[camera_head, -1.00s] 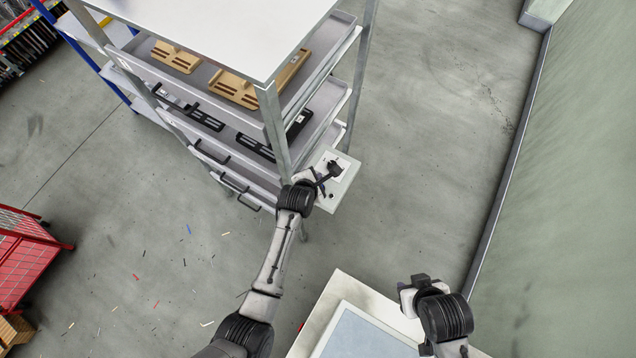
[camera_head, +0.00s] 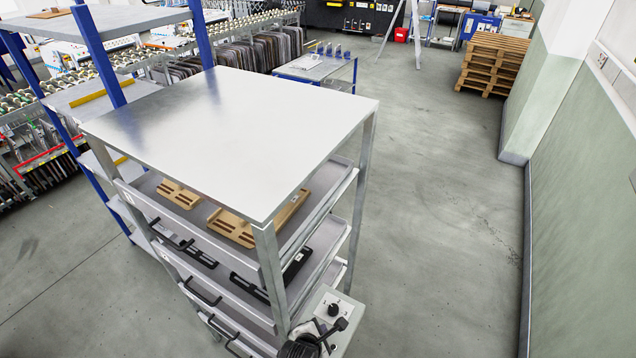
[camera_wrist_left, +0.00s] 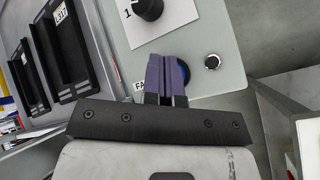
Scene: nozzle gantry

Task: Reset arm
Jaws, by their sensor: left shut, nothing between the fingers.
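My left gripper (camera_head: 338,327) is at the bottom edge of the head view, in front of a pale control panel (camera_head: 352,312) at the shelf rack's corner. In the left wrist view its two purple fingers (camera_wrist_left: 166,78) are closed together with nothing between them. They cover part of a blue round button (camera_wrist_left: 184,73) on the panel; I cannot tell whether they touch it. A black rotary knob (camera_wrist_left: 149,8) and a small silver-ringed button (camera_wrist_left: 212,62) are also on the panel. My right gripper is not in view.
The shelf rack (camera_head: 235,140) has a flat grey top and trays holding wooden (camera_head: 232,227) and black parts. Open floor (camera_head: 435,200) lies to its right, up to a green wall (camera_head: 580,200). A table (camera_head: 315,68) and stacked pallets (camera_head: 492,62) stand farther back.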

